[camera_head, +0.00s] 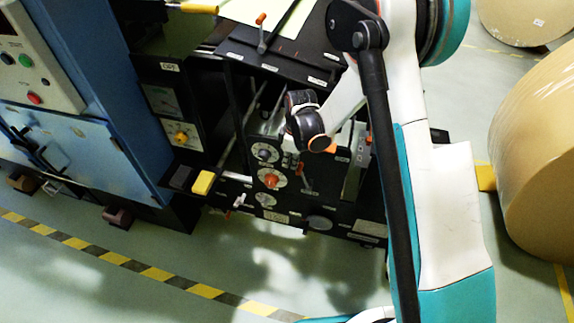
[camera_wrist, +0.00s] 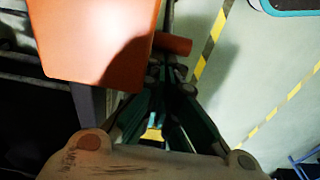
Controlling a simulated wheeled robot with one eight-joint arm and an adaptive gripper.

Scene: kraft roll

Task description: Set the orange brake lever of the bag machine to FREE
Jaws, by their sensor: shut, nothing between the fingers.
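In the wrist view my gripper (camera_wrist: 166,82) is shut, with its dark green fingers together and nothing between them. A large orange paddle (camera_wrist: 95,38) on a dark stem stands close at upper left. A small orange bar (camera_wrist: 174,45) lies just past the fingertips; I cannot tell whether they touch it. In the head view my wrist is over the bag machine's dark control panel (camera_head: 345,220), where an orange piece (camera_head: 320,143) shows beside it. I cannot tell which orange part is the brake lever. The fingers and the FREE mark cannot be made out there.
The panel carries dials and an orange knob (camera_head: 271,180). A yellow block (camera_head: 203,183) sticks out at its left. A blue cabinet (camera_head: 105,90) stands left, and a large kraft roll (camera_head: 540,170) lies right. The floor in front, with a striped line (camera_head: 155,273), is clear.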

